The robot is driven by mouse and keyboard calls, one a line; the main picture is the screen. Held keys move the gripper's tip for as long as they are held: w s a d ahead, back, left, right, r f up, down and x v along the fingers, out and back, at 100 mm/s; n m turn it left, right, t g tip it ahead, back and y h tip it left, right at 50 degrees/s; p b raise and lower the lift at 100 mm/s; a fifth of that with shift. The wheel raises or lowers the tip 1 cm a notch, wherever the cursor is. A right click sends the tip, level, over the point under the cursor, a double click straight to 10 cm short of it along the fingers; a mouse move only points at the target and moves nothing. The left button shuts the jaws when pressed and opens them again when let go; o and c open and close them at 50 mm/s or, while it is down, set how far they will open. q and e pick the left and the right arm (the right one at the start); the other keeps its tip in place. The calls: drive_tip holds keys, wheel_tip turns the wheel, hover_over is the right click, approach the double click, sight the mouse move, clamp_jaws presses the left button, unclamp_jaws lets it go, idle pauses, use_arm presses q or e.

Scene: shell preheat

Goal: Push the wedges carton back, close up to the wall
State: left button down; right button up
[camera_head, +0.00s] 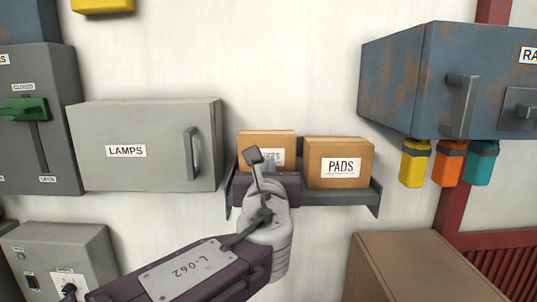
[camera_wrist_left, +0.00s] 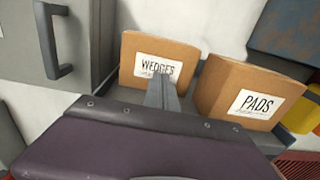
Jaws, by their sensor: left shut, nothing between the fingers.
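The wedges carton (camera_head: 258,136) is a brown box standing upright on a dark wall shelf (camera_head: 338,195), left of the pads carton (camera_head: 338,150). My left gripper (camera_head: 268,164) is in front of it and hides much of its front and label in the head view. In the left wrist view the wedges carton (camera_wrist_left: 182,52) shows its white label, and the shut, empty fingers (camera_wrist_left: 161,82) reach up to the label's lower edge. Whether they touch the carton I cannot tell. Its gap to the wall is not clear. My right gripper is out of view.
The grey lamps cabinet (camera_head: 150,172) with its handle is close left of the shelf. A rusty blue cabinet (camera_head: 400,85) with coloured bottles (camera_head: 414,165) beneath is to the right. A large brown box (camera_head: 430,260) stands below right.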

sight(268, 154)
use_arm(q)
drive_tip(key=w+p, duration=0.1)
drive_tip(key=w, duration=0.2)
drive_tip(key=shift+w, duration=0.25)
drive_tip(key=shift+w+a, duration=0.2)
drive_tip(key=shift+w, duration=0.05)
drive_tip(key=shift+s+d, duration=0.1)
drive_tip(key=shift+d, duration=0.1)
drive_tip(key=w+p, duration=0.1)
drive_tip(key=w, duration=0.4)
drive_tip(key=shift+w, duration=0.35)
drive_tip(key=shift+w+f, duration=0.1)
drive_tip(key=shift+w, duration=0.4)
drive_tip(key=shift+s, duration=0.15)
drive_tip(key=shift+s, duration=0.1)
